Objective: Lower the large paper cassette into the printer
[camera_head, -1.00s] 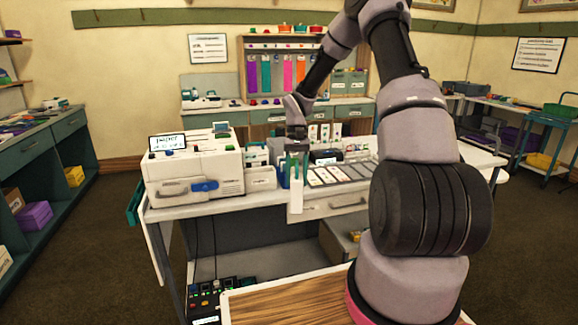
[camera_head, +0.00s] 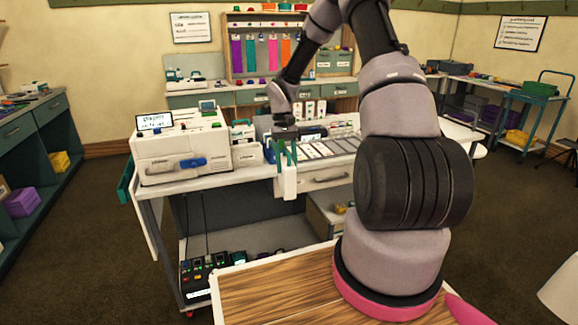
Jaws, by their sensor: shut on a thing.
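The printer (camera_head: 180,150) is a bulky white machine with a blue front handle and a small sign on top. It stands at the left end of the white worktable. My gripper (camera_head: 284,156) is right of the printer, over the table's front edge, pointing down. Its green fingers are shut on a white, upright, slab-like piece (camera_head: 285,184), which appears to be the paper cassette. The cassette is apart from the printer, and its lower end hangs in front of the table edge. The fingers' exact contact with it is too small to make out.
A small white unit (camera_head: 246,155) stands between the printer and my gripper. Flat cards (camera_head: 325,148) and upright white boxes (camera_head: 310,110) lie to the right on the worktable (camera_head: 205,182). A lower shelf holds a dark device with coloured buttons (camera_head: 208,268).

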